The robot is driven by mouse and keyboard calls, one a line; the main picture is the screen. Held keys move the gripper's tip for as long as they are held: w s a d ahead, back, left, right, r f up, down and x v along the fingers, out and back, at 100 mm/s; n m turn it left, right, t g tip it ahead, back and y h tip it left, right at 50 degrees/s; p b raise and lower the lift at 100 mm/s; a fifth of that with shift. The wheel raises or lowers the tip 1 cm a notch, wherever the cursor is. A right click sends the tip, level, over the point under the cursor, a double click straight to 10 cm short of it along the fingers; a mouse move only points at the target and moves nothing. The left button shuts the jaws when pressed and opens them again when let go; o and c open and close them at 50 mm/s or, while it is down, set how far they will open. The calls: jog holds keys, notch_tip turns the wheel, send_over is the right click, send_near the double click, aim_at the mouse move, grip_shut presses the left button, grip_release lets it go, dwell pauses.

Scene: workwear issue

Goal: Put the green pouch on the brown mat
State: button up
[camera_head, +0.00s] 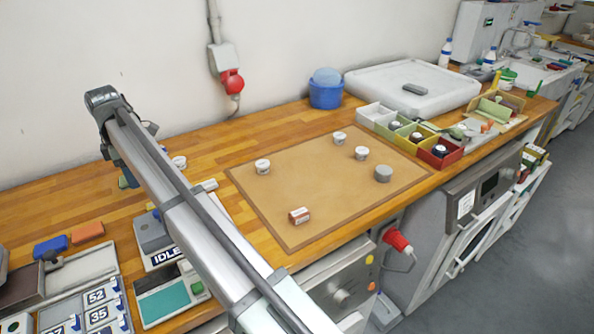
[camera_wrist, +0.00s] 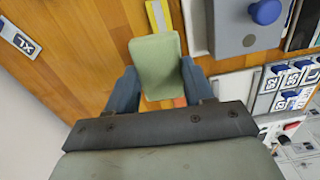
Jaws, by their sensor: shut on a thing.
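The green pouch (camera_wrist: 157,62) is pale green and sits between the two blue fingers of my gripper (camera_wrist: 160,84) in the wrist view. My gripper is shut on it, over the wooden bench. In the head view my arm hides most of the gripper and pouch, at the left of the bench. The brown mat (camera_head: 310,190) lies flat in the middle of the bench, to the right of my arm.
Open bins (camera_head: 436,160) stand along the mat's right end. A blue tub (camera_head: 326,90) and a white tray (camera_head: 375,82) are behind it. A grey device (camera_wrist: 240,25) shows in the wrist view. The mat's centre is clear.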

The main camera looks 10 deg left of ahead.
jog(key=w+d+r+m, duration=0.1)
jog(key=w+d+m, duration=0.1)
jog(key=w+d, duration=1)
jog(key=w+d+m, duration=0.3)
jog(key=w+d, duration=0.9)
jog(key=d, duration=0.4)
jog(key=m, duration=0.3)
send_over(341, 187)
jog(key=f, duration=0.1)
jog(key=shift+f, duration=4.75)
jog(key=shift+f, duration=0.15)
jog(key=o, duration=1)
jog(key=shift+o, duration=0.2)
